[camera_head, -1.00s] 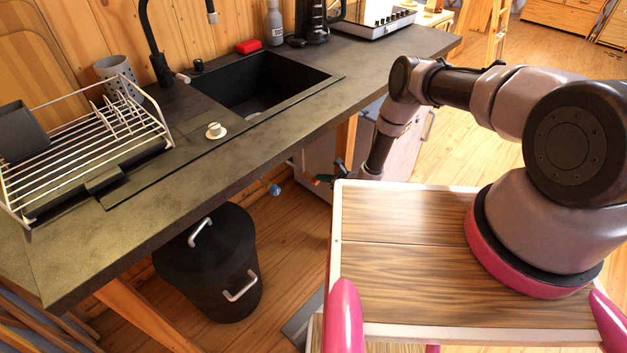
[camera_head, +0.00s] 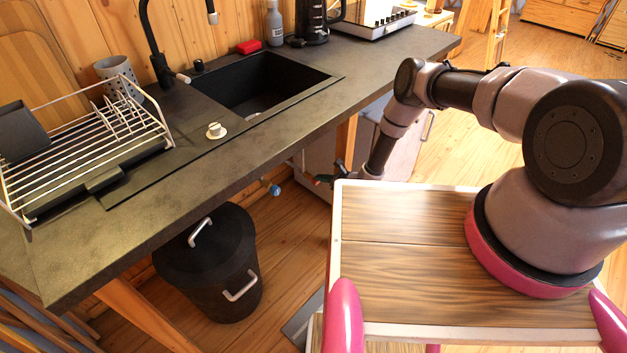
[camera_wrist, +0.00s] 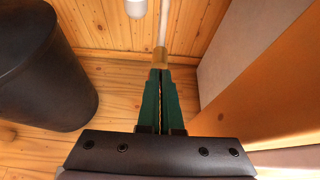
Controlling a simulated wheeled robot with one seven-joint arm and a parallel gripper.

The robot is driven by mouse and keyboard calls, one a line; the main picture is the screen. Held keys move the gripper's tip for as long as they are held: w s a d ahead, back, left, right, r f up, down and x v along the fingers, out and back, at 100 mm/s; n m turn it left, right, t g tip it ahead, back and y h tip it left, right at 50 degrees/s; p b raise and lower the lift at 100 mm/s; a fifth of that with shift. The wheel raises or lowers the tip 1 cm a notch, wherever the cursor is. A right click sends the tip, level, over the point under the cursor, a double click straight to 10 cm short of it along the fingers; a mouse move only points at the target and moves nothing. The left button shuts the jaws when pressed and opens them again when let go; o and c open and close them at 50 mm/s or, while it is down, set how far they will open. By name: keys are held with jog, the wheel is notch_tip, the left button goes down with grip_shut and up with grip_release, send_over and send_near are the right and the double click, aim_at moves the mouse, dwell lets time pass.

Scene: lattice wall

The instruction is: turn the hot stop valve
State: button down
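The hot stop valve is under the counter; its red handle (camera_head: 319,181) shows small in the head view beside my gripper (camera_head: 332,180). In the wrist view, my gripper (camera_wrist: 160,74) has its green fingers nearly together, with a thin reddish strip between them. They appear shut on the valve's handle, which they mostly hide. The brass-coloured valve body (camera_wrist: 160,58) is just beyond the fingertips, with a pale pipe rising from it. A blue handle (camera_head: 274,189) on another fitting is to the left in the head view.
A black lidded bin (camera_head: 210,265) stands on the floor left of the valve and also shows in the wrist view (camera_wrist: 40,70). The dark counter (camera_head: 200,165) is above. A wooden post (camera_wrist: 265,90) is close on the right in the wrist view.

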jog(key=shift+s+f, duration=0.1)
jog(key=s+d, duration=0.2)
jog(key=d, duration=0.1)
jog(key=s+d, duration=0.1)
jog(key=shift+s+d+r, duration=0.25)
jog(key=shift+d+r, duration=0.15)
jog(key=shift+d, duration=0.1)
dwell(0.3)
